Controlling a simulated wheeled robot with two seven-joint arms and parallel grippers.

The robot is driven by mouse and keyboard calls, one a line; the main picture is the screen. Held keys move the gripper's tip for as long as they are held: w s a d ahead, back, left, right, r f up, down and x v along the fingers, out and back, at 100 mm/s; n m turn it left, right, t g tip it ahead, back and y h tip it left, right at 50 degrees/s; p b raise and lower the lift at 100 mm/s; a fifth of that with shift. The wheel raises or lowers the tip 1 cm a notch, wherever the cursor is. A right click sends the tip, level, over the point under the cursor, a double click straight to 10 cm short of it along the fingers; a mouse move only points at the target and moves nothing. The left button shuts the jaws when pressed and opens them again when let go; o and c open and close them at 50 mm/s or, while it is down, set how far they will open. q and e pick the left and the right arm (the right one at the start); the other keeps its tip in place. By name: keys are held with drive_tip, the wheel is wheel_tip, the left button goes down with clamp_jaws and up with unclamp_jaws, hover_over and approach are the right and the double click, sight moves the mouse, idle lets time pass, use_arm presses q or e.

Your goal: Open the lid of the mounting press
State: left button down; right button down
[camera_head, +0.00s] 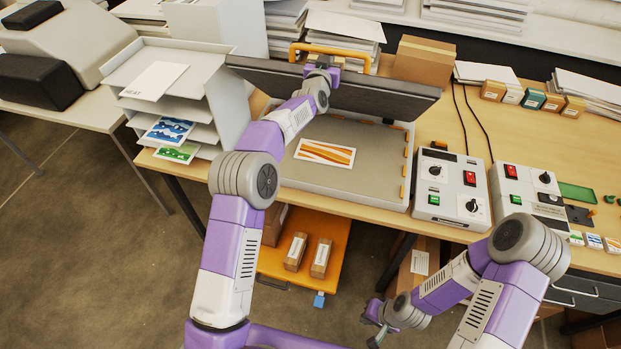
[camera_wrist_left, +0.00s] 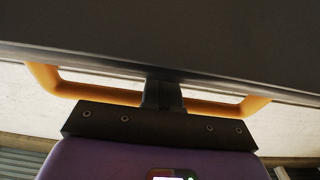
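The mounting press has a grey bed (camera_head: 330,185) on the wooden table. Its dark lid (camera_head: 400,92) stands raised at the back of the bed, seen at a steep angle; in the left wrist view its dark face (camera_wrist_left: 160,40) fills the top. The lid's orange handle (camera_head: 297,50) shows above its upper edge. My left gripper (camera_head: 323,65) is at the handle; in the left wrist view its dark fingers (camera_wrist_left: 163,97) are closed together over the middle of the orange handle (camera_wrist_left: 75,90). My right gripper (camera_head: 374,322) hangs low in front of the table, away from the press, its fingers too small to judge.
A print (camera_head: 325,152) with orange stripes lies on the bed. A white tray rack (camera_head: 228,105) stands close on the left. Two control boxes (camera_head: 450,188) (camera_head: 520,190) stand on the right. A cardboard box (camera_head: 425,60) and paper stacks are behind the lid. An orange shelf (camera_head: 318,240) is below.

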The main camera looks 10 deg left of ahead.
use_arm(q)
drive_tip(key=s+r+b, duration=0.1)
drive_tip(key=s+b, duration=0.7)
drive_tip(key=s, duration=0.5)
drive_tip(key=shift+a, duration=0.2)
idle(0.4)
drive_tip(key=s+d+f+g+h+b, duration=0.1)
drive_tip(key=s+f+g+b, duration=0.35)
drive_tip(key=f, duration=1.75)
drive_tip(key=s+f+g+b, duration=0.1)
drive_tip(key=s+f+g, duration=0.5)
drive_tip(key=f, duration=1.5)
drive_tip(key=s+d+f+n+g+h+b, duration=0.1)
drive_tip(key=s+f+g, duration=0.1)
drive_tip(key=s+f, duration=0.4)
drive_tip(key=s+d+f+n+g+b, duration=0.1)
drive_tip(key=s+f, duration=0.6)
drive_tip(key=s, duration=0.7)
drive_tip(key=s+d+f+n+g+h+b, duration=0.1)
drive_tip(key=s+f+g, duration=0.3)
drive_tip(key=s, duration=0.7)
wheel_tip(320, 180, down, 3)
drive_tip(key=shift+d+r+h, duration=0.15)
drive_tip(key=shift+d+h, duration=0.15)
drive_tip(key=shift+d, duration=0.5)
